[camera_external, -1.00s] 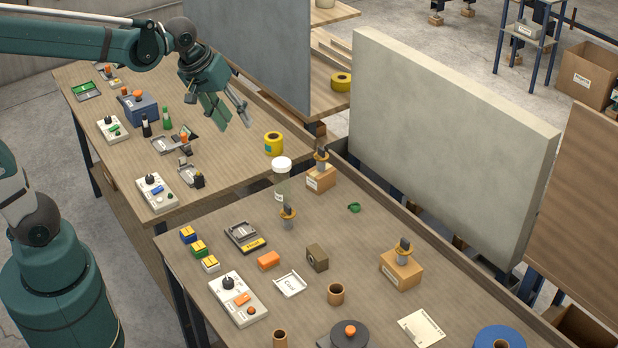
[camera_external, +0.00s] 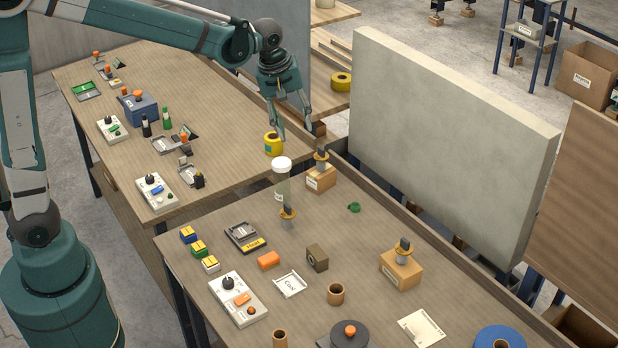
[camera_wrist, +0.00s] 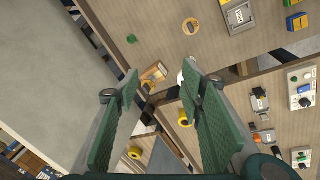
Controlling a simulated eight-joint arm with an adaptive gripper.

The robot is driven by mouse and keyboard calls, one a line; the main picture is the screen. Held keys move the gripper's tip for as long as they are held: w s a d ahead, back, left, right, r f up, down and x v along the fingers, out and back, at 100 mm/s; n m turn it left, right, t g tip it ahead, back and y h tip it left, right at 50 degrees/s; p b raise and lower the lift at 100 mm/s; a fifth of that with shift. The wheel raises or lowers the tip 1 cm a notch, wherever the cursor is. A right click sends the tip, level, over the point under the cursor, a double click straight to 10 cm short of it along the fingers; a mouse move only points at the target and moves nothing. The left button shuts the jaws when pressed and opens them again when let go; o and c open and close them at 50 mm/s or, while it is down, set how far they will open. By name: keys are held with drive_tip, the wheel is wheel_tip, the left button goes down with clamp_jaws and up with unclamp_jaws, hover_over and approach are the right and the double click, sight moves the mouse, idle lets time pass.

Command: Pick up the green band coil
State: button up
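The green band coil (camera_external: 353,207) is a small ring lying on the near table (camera_external: 330,235), toward its back edge. In the wrist view the green band coil (camera_wrist: 131,39) shows beyond the left fingertip, clear of both fingers. My gripper (camera_external: 296,128) is open, pointing down above the gap between the two tables, to the left of and higher than the coil. In the wrist view my gripper (camera_wrist: 161,82) has its green fingers wide apart with nothing held between them.
A white-capped clear jar (camera_external: 281,176) and a cardboard box with a post (camera_external: 321,178) stand between my gripper and the coil. A yellow tape roll (camera_external: 273,143) is close below my gripper. A grey panel (camera_external: 450,145) rises behind the near table. The tabletop around the coil is clear.

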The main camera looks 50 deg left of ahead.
drive_tip(key=w+d+f+n+g, duration=0.1)
drive_tip(key=w+d+f+n, duration=0.3)
drive_tip(key=w+f, duration=0.7)
drive_tip(key=n+g, duration=0.2)
drive_tip(key=n, duration=0.2)
hover_over(356, 205)
wheel_tip(356, 205, down, 13)
drive_tip(key=shift+s+f, duration=0.1)
drive_tip(key=shift+f, duration=0.1)
drive_tip(key=shift+f, duration=0.15)
drive_tip(key=shift+f, duration=1.15)
drive_tip(key=shift+f, duration=0.1)
drive_tip(key=shift+f, duration=2.5)
drive_tip(key=shift+c, duration=0.7)
